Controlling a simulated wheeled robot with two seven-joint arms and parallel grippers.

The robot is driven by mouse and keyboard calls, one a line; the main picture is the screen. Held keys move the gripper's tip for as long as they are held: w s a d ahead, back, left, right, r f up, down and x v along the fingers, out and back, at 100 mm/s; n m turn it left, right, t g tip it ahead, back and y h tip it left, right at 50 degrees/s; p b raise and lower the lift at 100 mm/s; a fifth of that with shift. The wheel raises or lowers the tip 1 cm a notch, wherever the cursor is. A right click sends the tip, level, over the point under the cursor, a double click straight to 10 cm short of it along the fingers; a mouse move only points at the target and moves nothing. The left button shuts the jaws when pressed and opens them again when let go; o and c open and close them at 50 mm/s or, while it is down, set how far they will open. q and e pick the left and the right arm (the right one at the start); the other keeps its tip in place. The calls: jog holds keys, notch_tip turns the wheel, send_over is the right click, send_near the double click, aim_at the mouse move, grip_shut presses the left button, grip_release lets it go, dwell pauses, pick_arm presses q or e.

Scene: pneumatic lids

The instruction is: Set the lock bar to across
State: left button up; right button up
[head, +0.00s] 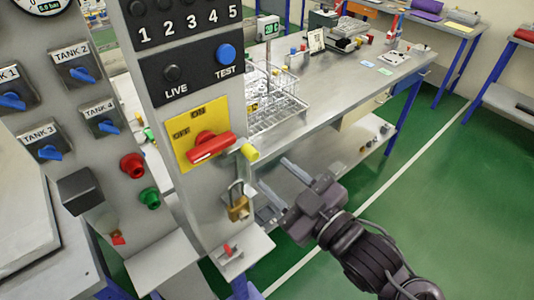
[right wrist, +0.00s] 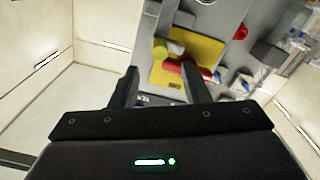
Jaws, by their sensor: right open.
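A red rotary handle (head: 211,147) sits on a yellow ON/OFF plate (head: 190,126) on the grey panel. A short bar with a yellow end (head: 250,152) sticks out at the panel's edge, just right of the handle; I take it as the lock bar. In the right wrist view the yellow plate (right wrist: 205,50), red handle (right wrist: 188,66) and bar's yellow end (right wrist: 176,48) show beyond the fingers. My right gripper (head: 274,172) is open and empty, right of and below the bar, apart from it. Its fingers also show in the right wrist view (right wrist: 158,70). My left gripper is not in view.
A brass padlock (head: 239,207) hangs on the panel below the bar. A small red-handled part (head: 229,249) is on a ledge lower down. A wire rack (head: 275,108) stands on the bench (head: 345,88) behind. Green floor to the right is clear.

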aim_at(255, 158)
jog(key=shift+w+a+f+b, duration=0.25)
jog(key=shift+w+a+b, duration=0.5)
jog(key=shift+b, duration=0.2)
jog(key=shift+w+a+r+p, duration=0.35)
jog(key=shift+w+r+p, duration=0.1)
jog(key=shift+w+p, duration=0.3)
jog(key=p+x, duration=0.1)
jog(key=x, duration=0.2)
jog(key=shift+w+f, duration=0.1)
jog(key=shift+f, duration=0.15)
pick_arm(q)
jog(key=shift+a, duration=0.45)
pick_arm(e)
grip_shut()
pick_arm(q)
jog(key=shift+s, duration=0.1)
